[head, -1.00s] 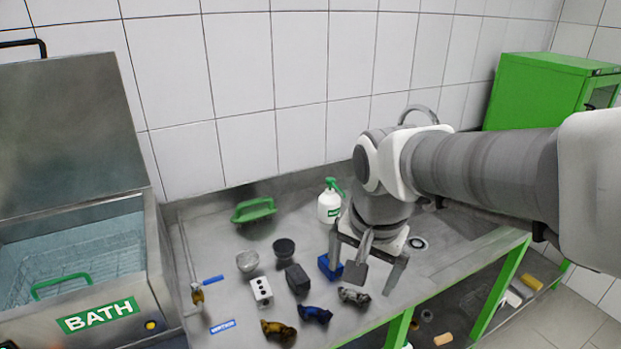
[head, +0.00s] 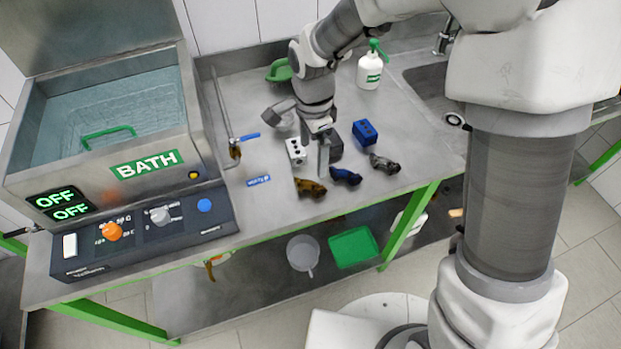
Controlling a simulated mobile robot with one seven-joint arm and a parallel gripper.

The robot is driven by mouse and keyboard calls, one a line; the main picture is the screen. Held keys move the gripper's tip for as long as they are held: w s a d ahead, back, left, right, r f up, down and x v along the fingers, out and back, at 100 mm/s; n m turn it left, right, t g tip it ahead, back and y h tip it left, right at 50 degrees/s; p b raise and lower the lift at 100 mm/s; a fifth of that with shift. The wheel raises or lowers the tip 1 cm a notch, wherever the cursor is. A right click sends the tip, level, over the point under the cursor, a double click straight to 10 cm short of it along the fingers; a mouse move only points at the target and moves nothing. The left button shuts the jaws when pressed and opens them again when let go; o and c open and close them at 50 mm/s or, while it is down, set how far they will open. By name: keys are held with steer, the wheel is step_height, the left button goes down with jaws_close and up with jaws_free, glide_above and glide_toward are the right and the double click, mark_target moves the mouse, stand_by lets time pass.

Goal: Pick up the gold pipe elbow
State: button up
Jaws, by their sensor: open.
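The gold pipe elbow (head: 311,188) lies on the steel bench near its front edge, at the left end of a row of elbows. A blue elbow (head: 346,177) and a grey elbow (head: 384,163) lie to its right. My gripper (head: 315,158) is open and points down, just behind and above the gold elbow. A finger stands close to the elbow in the picture; I cannot tell whether it touches. Nothing shows between the fingers.
A white block (head: 296,151) stands close left of my gripper, with a dark block (head: 335,145) partly behind it. A blue block (head: 365,132) is further right. The bath (head: 110,190) stands left.

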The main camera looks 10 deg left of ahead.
glide_above(310, 185)
steer(key=f, duration=0.6)
steer(key=shift+w+d+f, duration=0.2)
steer(key=shift+w+d, duration=0.05)
steer(key=shift+s+a+f+p, duration=0.15)
steer(key=shift+f+p, duration=0.05)
steer(key=shift+f, duration=1.1)
steer(key=shift+s+a+f+p, duration=0.15)
steer(key=shift+f, duration=1.15)
jaws_close()
